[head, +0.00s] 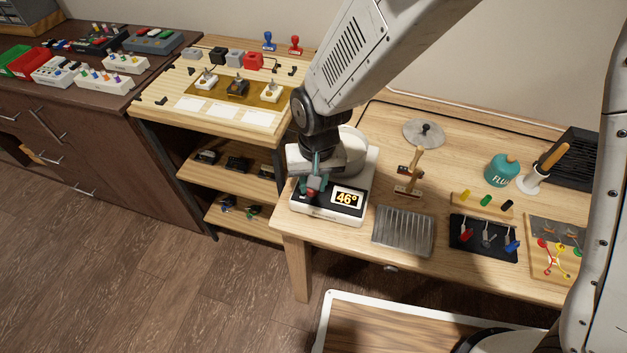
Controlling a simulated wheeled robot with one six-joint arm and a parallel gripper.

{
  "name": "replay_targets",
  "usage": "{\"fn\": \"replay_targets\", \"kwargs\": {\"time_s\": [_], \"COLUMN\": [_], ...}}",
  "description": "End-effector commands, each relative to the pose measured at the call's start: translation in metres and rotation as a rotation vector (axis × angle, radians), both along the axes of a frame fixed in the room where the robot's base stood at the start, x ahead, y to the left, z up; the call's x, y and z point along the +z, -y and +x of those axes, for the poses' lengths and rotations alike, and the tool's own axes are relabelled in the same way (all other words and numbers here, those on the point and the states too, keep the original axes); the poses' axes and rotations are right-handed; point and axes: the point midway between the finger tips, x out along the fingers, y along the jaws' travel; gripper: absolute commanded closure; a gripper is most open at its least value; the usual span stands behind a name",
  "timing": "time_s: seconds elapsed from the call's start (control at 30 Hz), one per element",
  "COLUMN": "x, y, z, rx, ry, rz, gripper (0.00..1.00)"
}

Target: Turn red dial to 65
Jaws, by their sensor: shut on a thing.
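The red dial (314,182) is on the front of a white and black device (326,208) at the left end of the wooden workbench. Only a small part of the dial shows between my fingers. The device's display (347,198) reads 46° in yellow digits. My gripper (313,187) points down over the device and is shut on the red dial. A round white part of the device stands behind my gripper and is partly hidden by my arm.
A ribbed metal tray (403,231) lies right of the device. A small wooden stand (410,175), a teal flux jar (502,170) and a black mat (484,238) with coloured clips are farther right. A side table (215,95) with switches stands left.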

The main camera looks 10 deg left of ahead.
Motion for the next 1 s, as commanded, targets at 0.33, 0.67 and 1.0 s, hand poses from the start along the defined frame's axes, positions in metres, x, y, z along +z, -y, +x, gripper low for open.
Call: {"fn": "replay_targets", "kwargs": {"time_s": [0.33, 0.67, 1.0], "x": [0.001, 0.001, 0.019], "y": [-0.001, -0.001, 0.000], "z": [0.001, 0.000, 0.001], "rx": [-0.013, -0.012, -0.012], "ry": [0.003, 0.002, 0.003], "rz": [0.002, 0.002, 0.003], "gripper": [0.96, 0.52, 0.52]}}
